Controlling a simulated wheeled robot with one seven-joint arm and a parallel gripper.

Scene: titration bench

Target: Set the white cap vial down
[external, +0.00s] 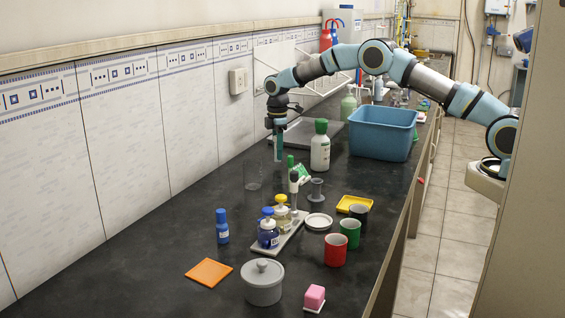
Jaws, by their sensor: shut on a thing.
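My gripper (278,131) points straight down above the dark bench, left of a white bottle with a green cap (320,152). Its fingers are closed around a slim, upright, greenish vial (278,150). The vial's lower part shows below the fingers. Its top and any white cap are hidden by the gripper. I cannot tell whether the vial's bottom touches the bench (150,262) or hangs above it.
A clear beaker (253,178) stands just in front of the vial, to its left. A grey tray (308,131) lies behind, and a blue tub (382,134) stands to the right. Bottles on a rack (291,231) and several cups are nearer.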

